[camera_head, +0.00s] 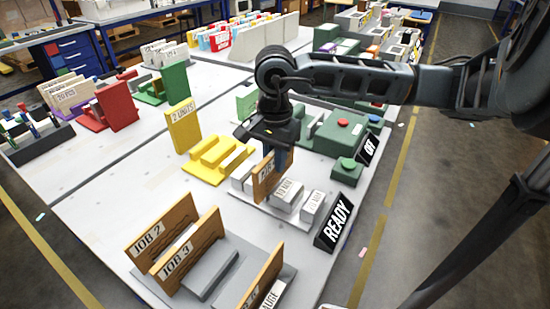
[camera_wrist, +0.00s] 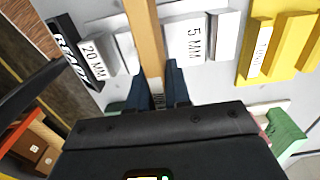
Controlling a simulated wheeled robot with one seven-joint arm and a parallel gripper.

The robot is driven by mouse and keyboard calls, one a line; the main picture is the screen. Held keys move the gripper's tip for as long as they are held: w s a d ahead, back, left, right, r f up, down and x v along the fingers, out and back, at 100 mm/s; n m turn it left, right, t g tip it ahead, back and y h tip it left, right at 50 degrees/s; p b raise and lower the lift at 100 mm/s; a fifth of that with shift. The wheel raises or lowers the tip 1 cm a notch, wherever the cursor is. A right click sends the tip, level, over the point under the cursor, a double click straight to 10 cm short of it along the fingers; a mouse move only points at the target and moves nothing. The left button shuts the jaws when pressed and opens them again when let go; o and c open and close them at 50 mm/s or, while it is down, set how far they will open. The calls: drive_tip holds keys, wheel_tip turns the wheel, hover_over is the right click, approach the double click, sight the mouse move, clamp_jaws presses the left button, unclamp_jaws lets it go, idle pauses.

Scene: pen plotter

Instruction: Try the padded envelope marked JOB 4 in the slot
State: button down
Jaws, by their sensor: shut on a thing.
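My gripper (camera_head: 279,155) is shut on a brown padded envelope (camera_head: 264,180) with a white label, mostly hidden, so I cannot read its job number. The envelope (camera_wrist: 144,32) runs up between my fingers (camera_wrist: 160,82) in the wrist view. It is upright over the row of grey gauge blocks, between the block marked 5 MM (camera_wrist: 190,38) and the one marked 10 MM (camera_head: 287,193). The block marked 20 MM (camera_head: 313,205) stands beside that. I cannot tell whether the envelope touches the blocks or how deep it sits.
Envelopes marked JOB 2 (camera_head: 160,232) and JOB 3 (camera_head: 188,252) stand in a grey rack at the front. A READY sign (camera_head: 334,225) stands at the right edge. Yellow stepped blocks (camera_head: 217,158) are behind left; a green box with a red button (camera_head: 335,133) is behind right.

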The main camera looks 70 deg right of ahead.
drive_tip(key=shift+f+b, duration=0.65)
drive_tip(key=shift+b, duration=0.15)
idle(1.1)
drive_tip(key=shift+r+p, duration=0.55)
drive_tip(key=shift+r, duration=1.75)
drive_tip(key=shift+r, duration=0.1)
